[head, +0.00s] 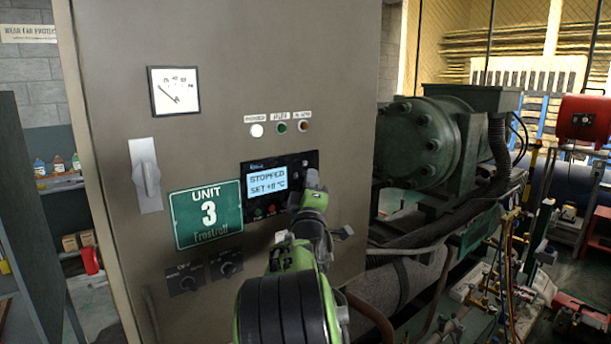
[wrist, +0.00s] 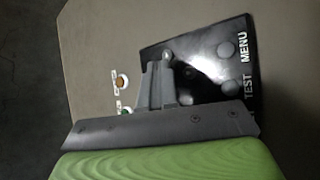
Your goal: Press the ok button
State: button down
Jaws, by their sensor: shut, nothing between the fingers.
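The black controller panel (head: 247,168) is on the beige cabinet door, with a lit display (head: 267,182) reading "STOPPED SET +8 °C". My gripper (head: 311,180) is at the panel's right side and covers part of it. In the wrist view my gripper (wrist: 165,82) is shut and empty, its tips over or close to the panel (wrist: 194,45) near one edge. A round button (wrist: 227,49) beside the word MENU and another (wrist: 222,73) near TEST show there. I cannot read an OK label in either view, and I cannot tell whether the tips touch anything.
A white lamp (head: 257,130), a green lamp (head: 282,128) and an orange lamp (head: 304,126) sit above the panel. A lever switch (head: 148,178), the Unit 3 sign (head: 207,213) and two knobs are to the left. A green compressor (head: 425,140) and pipes stand right of the cabinet.

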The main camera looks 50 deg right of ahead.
dwell(0.4)
jog(key=shift+s+a, duration=0.2)
jog(key=shift+s, duration=0.5)
jog(key=s, duration=0.2)
jog(key=s+a, duration=0.1)
jog(key=s, duration=0.2)
jog(key=shift+w, duration=0.1)
dwell(0.6)
